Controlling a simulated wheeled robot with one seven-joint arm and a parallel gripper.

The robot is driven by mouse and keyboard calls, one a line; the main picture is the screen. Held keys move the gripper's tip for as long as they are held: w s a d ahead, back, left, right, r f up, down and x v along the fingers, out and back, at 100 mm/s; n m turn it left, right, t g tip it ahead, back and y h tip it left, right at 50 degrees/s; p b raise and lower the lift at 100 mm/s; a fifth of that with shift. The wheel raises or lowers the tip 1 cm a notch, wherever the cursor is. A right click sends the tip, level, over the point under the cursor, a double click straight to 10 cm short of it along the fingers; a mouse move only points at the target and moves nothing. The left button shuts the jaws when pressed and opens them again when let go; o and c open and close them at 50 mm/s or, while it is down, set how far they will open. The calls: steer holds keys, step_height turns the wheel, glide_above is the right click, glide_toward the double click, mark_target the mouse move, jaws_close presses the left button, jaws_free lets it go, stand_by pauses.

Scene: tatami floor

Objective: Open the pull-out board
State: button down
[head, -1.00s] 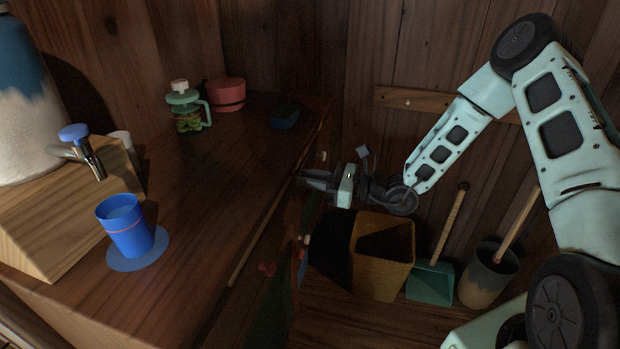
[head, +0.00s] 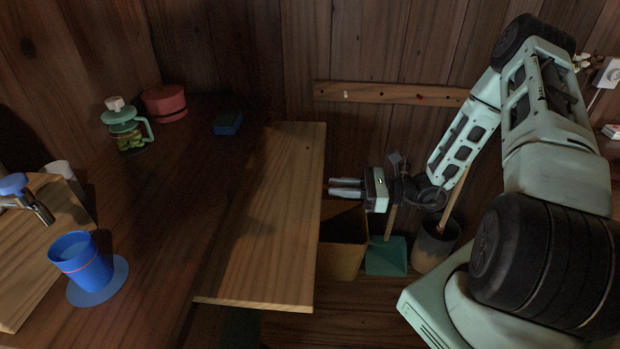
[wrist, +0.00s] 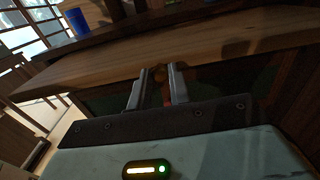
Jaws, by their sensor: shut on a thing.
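The pull-out board (head: 272,240) is a light wooden slab that sticks out well past the counter's front edge in the head view. It also spans the wrist view (wrist: 215,45) in front of my fingers. My gripper (head: 332,187) is at the board's outer edge, and its fingers point left at it. In the wrist view my gripper (wrist: 160,72) has its two fingers close together, shut on a small knob (wrist: 158,92) at the board's front; the knob is mostly hidden between the fingers.
A blue cup (head: 82,262) stands on a blue coaster (head: 112,284) on the counter. A teapot (head: 126,128), a red pot (head: 165,103) and a blue block (head: 228,123) stand farther back. A yellow bin (head: 343,240) and a green dustpan (head: 387,257) stand below my gripper.

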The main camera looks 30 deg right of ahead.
steer(key=shift+v, duration=1.9)
steer(key=c, duration=1.3)
jaws_free()
steer(key=v, duration=1.7)
steer(key=shift+s+d, duration=0.15)
